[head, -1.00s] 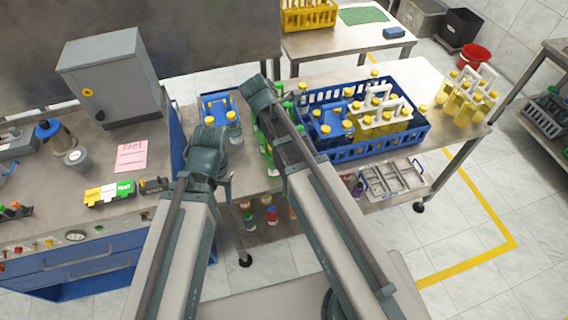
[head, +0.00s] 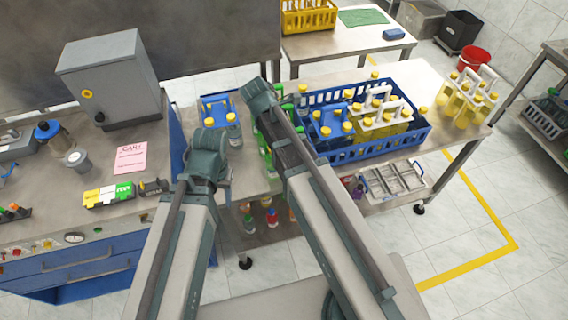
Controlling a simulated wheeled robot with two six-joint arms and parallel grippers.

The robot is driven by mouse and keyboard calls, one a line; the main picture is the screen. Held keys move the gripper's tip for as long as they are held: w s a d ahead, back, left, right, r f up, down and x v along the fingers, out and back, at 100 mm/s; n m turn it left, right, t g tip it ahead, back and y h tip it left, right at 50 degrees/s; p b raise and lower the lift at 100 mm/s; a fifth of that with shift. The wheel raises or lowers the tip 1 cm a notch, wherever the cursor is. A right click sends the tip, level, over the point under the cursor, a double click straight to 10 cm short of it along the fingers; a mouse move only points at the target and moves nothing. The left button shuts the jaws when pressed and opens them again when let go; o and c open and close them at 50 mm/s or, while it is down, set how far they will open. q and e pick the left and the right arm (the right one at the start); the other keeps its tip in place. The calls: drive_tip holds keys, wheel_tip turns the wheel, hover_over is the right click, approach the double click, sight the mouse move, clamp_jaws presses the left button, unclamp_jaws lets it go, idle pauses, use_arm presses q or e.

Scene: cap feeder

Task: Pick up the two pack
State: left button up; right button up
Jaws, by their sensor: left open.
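A small blue carrier (head: 216,102) with clear, yellow-capped bottles (head: 234,131) stands at the left end of the steel table; my left arm partly covers it, so I cannot count its bottles. Two white-handled carriers of yellow bottles show: one (head: 376,123) in the blue crate (head: 371,149), one (head: 466,101) on the table right of it. A blue carrier (head: 327,130) is also in the crate. My left gripper (head: 226,177) is mostly hidden by its own arm, in front of the table's left end, and apart from the crate. My right gripper is not seen; only its arm shows.
Green bottles (head: 265,141) stand left of the crate, partly behind my right arm. A grey box (head: 112,80) and a pink note (head: 131,157) are on the left bench. A grey rack (head: 394,180) sits below the table. Bare tabletop (head: 432,78) lies behind the crate.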

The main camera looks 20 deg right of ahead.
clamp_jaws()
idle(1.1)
